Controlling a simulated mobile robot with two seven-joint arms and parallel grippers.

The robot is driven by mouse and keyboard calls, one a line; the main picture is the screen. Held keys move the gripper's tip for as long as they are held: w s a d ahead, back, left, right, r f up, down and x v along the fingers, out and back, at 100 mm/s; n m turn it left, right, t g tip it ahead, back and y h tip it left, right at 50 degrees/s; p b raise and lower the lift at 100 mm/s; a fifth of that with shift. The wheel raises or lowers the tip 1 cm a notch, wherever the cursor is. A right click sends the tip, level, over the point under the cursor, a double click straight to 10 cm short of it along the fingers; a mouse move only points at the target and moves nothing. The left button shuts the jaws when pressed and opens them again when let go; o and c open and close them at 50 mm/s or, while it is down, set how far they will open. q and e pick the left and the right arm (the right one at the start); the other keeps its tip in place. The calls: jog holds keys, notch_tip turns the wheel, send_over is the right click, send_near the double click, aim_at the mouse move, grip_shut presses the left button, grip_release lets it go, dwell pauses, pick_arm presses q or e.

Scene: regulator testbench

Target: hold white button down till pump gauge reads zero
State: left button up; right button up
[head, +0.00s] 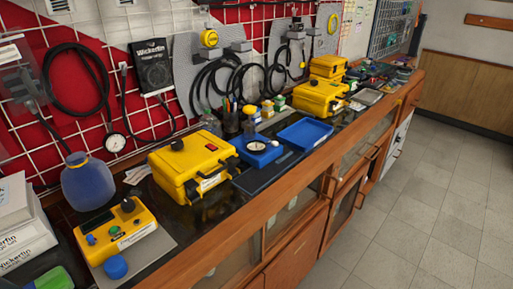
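A blue unit (259,159) sits on the bench right of the large yellow case. It carries a round white-faced gauge (257,147) in a dark rim, too small to read. A small white round part (275,143), possibly the white button, is at its right side. Another round white-faced gauge (115,142) hangs on a black hose at the wall grid; its reading is also too small to tell. I cannot tell which gauge is the pump gauge. Neither of my grippers is in view.
A large yellow case (194,168) and a yellow control box (116,238) with coloured buttons stand on the left bench. A blue tray (304,133) lies beyond the blue unit. More yellow cases (320,98) stand farther back. The tiled floor (440,190) at right is clear.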

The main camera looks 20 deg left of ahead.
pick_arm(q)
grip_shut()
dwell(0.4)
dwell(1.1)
